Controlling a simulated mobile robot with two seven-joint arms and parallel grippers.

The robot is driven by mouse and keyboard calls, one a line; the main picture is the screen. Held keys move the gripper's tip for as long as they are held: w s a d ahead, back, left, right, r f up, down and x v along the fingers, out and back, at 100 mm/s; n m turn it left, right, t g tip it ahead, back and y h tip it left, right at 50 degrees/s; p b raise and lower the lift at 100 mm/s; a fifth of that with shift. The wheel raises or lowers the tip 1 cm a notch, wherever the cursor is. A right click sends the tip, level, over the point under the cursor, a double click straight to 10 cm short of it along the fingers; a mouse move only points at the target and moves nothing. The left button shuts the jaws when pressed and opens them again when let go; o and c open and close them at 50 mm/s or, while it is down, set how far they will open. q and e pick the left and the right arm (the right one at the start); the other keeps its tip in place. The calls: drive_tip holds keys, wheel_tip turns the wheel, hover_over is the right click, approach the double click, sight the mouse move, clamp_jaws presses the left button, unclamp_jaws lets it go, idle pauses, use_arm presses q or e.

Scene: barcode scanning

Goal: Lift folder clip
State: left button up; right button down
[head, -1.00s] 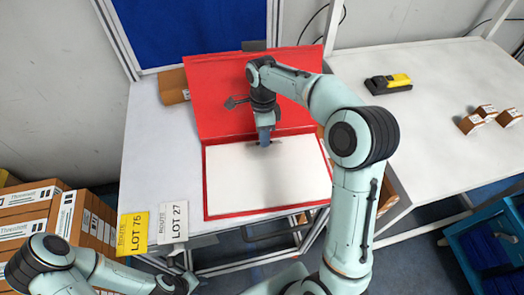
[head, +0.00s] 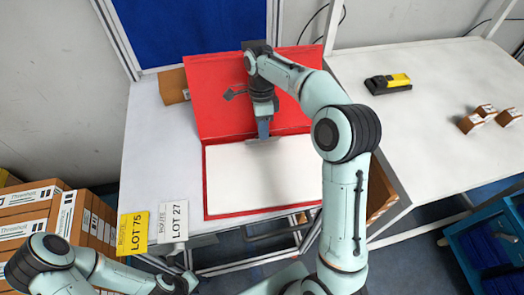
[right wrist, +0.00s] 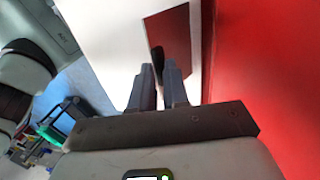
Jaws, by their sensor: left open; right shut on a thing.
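The red folder (head: 225,90) lies open on the white table, its cover tipped back, with a stack of white paper (head: 265,180) in its lower half. The folder clip (head: 262,141) is a thin metal bar at the top edge of the paper near the hinge. My right gripper (head: 264,134) points down and is shut on the clip. In the right wrist view the right gripper's fingers (right wrist: 158,85) are close together, with a shiny plate reflecting red (right wrist: 170,38) just beyond the tips, over the paper.
Yellow and white lot cards (head: 133,233) lie at the table's front left. A black and yellow scanner (head: 388,83) and small brown boxes (head: 472,122) sit on the right table. Brown cartons (head: 30,210) are stacked at left. A blue crate (head: 485,240) stands at lower right.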

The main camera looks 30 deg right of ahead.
drive_tip(key=shift+w, duration=0.1)
drive_tip(key=shift+w+d+r+g, duration=0.1)
drive_tip(key=shift+w+d+g, duration=0.05)
drive_tip(key=shift+w+g, duration=0.3)
drive_tip(key=c, duration=1.1)
unclamp_jaws()
drive_tip(key=shift+o, duration=0.2)
drive_tip(key=shift+r, duration=0.15)
drive_tip(key=v, duration=0.6)
drive_tip(key=shift+r, duration=0.35)
drive_tip(key=shift+w+d, duration=0.1)
drive_tip(key=shift+d, duration=0.05)
